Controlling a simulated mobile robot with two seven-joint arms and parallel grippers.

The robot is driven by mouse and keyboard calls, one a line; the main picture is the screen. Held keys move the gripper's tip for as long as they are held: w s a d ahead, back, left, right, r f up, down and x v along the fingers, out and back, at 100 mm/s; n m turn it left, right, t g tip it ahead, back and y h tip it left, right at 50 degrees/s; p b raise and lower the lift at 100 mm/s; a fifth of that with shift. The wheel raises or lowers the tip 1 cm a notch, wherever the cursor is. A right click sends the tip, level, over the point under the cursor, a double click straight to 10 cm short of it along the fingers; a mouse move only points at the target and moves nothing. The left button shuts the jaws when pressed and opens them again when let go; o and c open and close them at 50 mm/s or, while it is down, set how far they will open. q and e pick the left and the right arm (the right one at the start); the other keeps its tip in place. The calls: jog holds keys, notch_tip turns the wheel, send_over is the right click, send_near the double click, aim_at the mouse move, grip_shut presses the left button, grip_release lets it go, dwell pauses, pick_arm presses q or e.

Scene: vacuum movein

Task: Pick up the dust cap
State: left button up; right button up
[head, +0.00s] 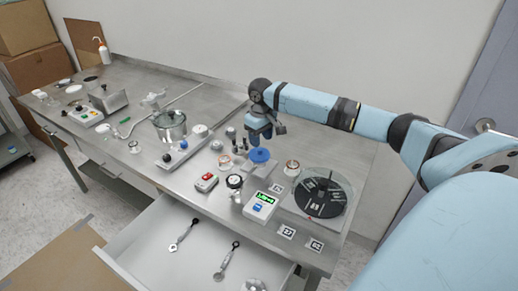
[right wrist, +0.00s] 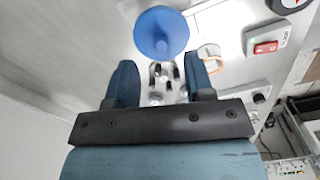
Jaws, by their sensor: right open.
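A blue round cap (head: 260,155), which looks like the dust cap, is on the steel bench. It also shows in the right wrist view (right wrist: 161,32) as a blue disc beyond the fingertips. My right gripper (head: 261,137) is just above and behind the cap in the head view, pointing down. In the right wrist view its two fingers (right wrist: 161,78) are apart, with nothing held between them. I cannot tell whether a fingertip touches the cap. My left gripper is not in view.
Small metal fittings (right wrist: 160,75) stand close by. A red-switch box (head: 206,181), a gauge (head: 234,182), a green-display meter (head: 260,205) and a glass-covered dark disc (head: 324,197) surround the area. An open drawer (head: 165,222) with tools juts out at the front.

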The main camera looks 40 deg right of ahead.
aim_at(259, 150)
jog(key=f, duration=0.5)
jog(key=shift+w+f, duration=0.15)
jog(key=shift+w, duration=0.15)
grip_shut()
